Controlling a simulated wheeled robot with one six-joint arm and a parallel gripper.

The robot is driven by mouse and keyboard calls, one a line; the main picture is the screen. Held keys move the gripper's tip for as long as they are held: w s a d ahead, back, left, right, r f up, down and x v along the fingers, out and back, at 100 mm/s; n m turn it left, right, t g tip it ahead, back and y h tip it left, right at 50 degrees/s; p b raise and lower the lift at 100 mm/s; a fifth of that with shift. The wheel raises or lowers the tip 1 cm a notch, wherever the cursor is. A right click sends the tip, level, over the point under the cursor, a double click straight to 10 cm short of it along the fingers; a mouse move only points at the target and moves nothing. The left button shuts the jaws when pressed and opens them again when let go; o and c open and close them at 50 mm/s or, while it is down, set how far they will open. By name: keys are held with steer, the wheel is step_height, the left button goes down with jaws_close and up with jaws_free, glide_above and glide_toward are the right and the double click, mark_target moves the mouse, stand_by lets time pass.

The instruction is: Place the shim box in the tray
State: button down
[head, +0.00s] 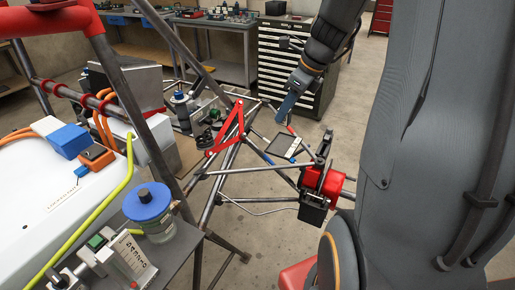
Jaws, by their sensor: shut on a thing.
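My gripper (301,80) is at the end of my dark arm, at the upper middle of the head view, pointing down and to the left. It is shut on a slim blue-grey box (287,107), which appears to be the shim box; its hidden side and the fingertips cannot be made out. The box hangs tilted above the tube frame. Below it, a small dark flat piece with a pale edge (285,146) lies among the tubes; it may be the tray, but I cannot tell for sure. The box and this piece look apart.
A red triangular bracket (228,130) and grey tubes (240,172) surround the space. A red and black assembly (322,185) sits at right. A blue-lidded jar (150,210) stands on a grey shelf at lower left. A drawer cabinet (292,62) stands behind.

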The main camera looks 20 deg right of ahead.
mark_target(282, 124)
steer(key=f, duration=0.4)
steer(key=a+f, duration=0.1)
steer(key=shift+w+f, duration=0.15)
steer(key=shift+f, duration=2.35)
steer(key=shift+f, duration=0.1)
steer(key=c, duration=1.6)
jaws_free()
steer(key=shift+o, duration=0.3)
